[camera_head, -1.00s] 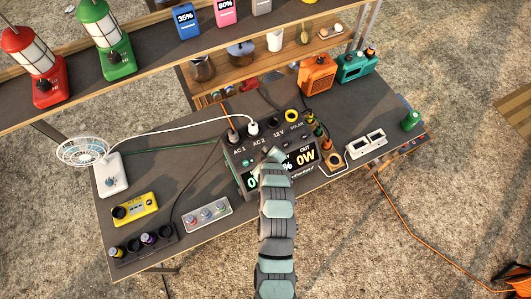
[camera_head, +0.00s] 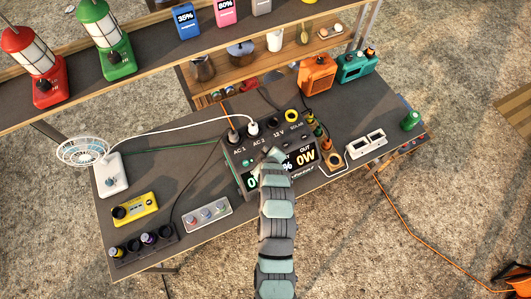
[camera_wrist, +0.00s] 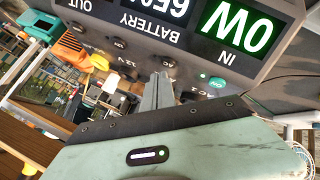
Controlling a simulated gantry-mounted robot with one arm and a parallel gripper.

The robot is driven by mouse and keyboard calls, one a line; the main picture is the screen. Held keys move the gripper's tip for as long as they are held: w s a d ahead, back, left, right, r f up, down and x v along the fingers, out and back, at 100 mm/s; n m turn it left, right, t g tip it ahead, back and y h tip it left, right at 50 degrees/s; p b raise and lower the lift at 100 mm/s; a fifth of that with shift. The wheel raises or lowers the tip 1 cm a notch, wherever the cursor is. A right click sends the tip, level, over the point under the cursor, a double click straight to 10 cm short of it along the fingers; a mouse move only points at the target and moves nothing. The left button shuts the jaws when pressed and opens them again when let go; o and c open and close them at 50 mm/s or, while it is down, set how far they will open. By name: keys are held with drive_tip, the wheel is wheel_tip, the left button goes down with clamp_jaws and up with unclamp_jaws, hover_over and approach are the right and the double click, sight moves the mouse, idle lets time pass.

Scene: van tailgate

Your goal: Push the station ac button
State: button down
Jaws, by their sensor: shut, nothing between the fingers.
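The power station (camera_head: 240,180) stands on the table with its display and a row of small buttons facing up toward the arm. The wrist view shows its panel (camera_wrist: 150,38) upside down, with a lit green ON button (camera_wrist: 217,82) and several dark round ones. One dark button (camera_wrist: 169,61) lies right at my fingertips; its small label seems to read AC. My gripper (camera_wrist: 163,76) is shut and empty, its tips pointing at this button. I cannot tell whether they touch it. In the head view, my gripper (camera_head: 272,155) covers part of the panel and display.
Plugs and cables (camera_head: 232,133) rise from the sockets behind the buttons. A fan (camera_head: 83,152), a yellow device (camera_head: 134,208) and a switch strip (camera_head: 208,214) stand left. A shelf with lanterns (camera_head: 113,50) spans the back.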

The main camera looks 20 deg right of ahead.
drive_tip(key=shift+f, duration=0.1)
idle(0.3)
drive_tip(key=shift+f+b, duration=0.35)
drive_tip(key=shift+b, duration=0.05)
drive_tip(key=shift+f, duration=0.15)
idle(0.4)
drive_tip(key=shift+r, duration=0.6)
drive_tip(key=shift+r, duration=0.1)
drive_tip(key=shift+r+p, duration=0.8)
drive_tip(key=shift+r, duration=2.15)
